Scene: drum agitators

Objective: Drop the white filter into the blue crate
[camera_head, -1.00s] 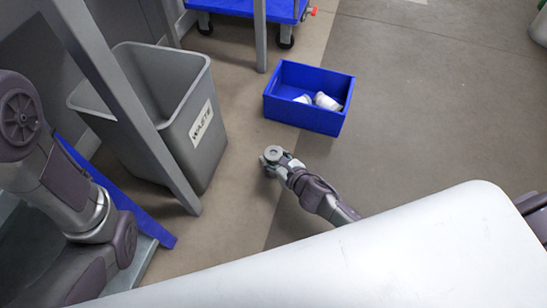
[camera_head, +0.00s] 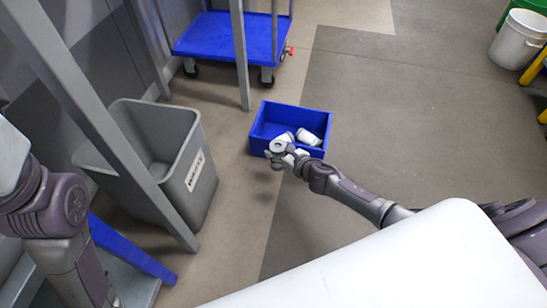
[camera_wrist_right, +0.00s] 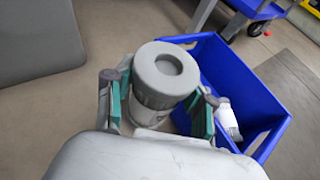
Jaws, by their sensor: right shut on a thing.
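My right gripper (camera_head: 281,155) is shut on a white filter (camera_head: 278,146), a short cylinder with a round recess in its top. The filter fills the space between the green finger pads in the right wrist view (camera_wrist_right: 165,75). The blue crate (camera_head: 262,122) is on the floor, and it also shows in the right wrist view (camera_wrist_right: 225,65). The gripper and filter are at the crate's near left edge in the head view; their height above it is hard to tell. White filters (camera_head: 308,137) lie inside the crate. My left gripper is out of view.
A grey waste bin (camera_head: 190,160) stands left of the crate, behind a grey post (camera_head: 90,110). A blue cart (camera_head: 220,35) is at the back. A white bucket (camera_head: 518,40) stands far right. The floor right of the crate is clear.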

